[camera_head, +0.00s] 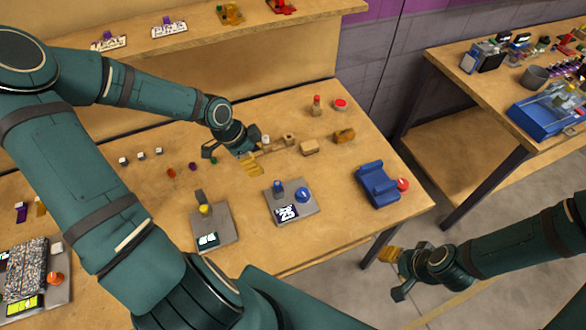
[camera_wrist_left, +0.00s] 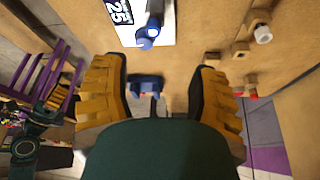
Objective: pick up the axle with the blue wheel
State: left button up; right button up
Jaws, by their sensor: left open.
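I cannot make out an axle with a blue wheel for certain. Small red (camera_head: 171,173), purple (camera_head: 192,166) and green (camera_head: 213,160) pieces lie in a row on the table, left of my left gripper. My left gripper (camera_head: 253,166) is above the middle of the table. In the left wrist view its yellow fingers (camera_wrist_left: 158,66) are wide apart with nothing between them at the tips. My right gripper (camera_head: 392,258) is out beyond the table's right front edge. Its finger gap does not show clearly.
A grey plate with a blue knob (camera_head: 302,194) and the number 25 is in front of my left gripper. Another grey plate (camera_head: 215,228) is left of it. A blue holder (camera_head: 377,183) is at the right. Wooden blocks (camera_head: 310,147) stand behind. A second table (camera_head: 440,62) is at the right.

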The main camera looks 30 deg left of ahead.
aim_at(276, 183)
pick_arm(q)
jog(key=shift+s+d+b+x, duration=0.1)
jog(key=shift+b+x, duration=0.85)
jog(key=shift+x, duration=1.3)
jog(key=shift+s+d+b+x, duration=0.15)
jog(key=shift+b+x, duration=0.85)
jog(key=shift+x, duration=1.25)
jog(key=shift+s+d+b+x, duration=0.1)
jog(key=shift+b+x, duration=0.85)
jog(key=shift+x, duration=1.35)
jog(key=shift+r, duration=0.1)
grip_shut()
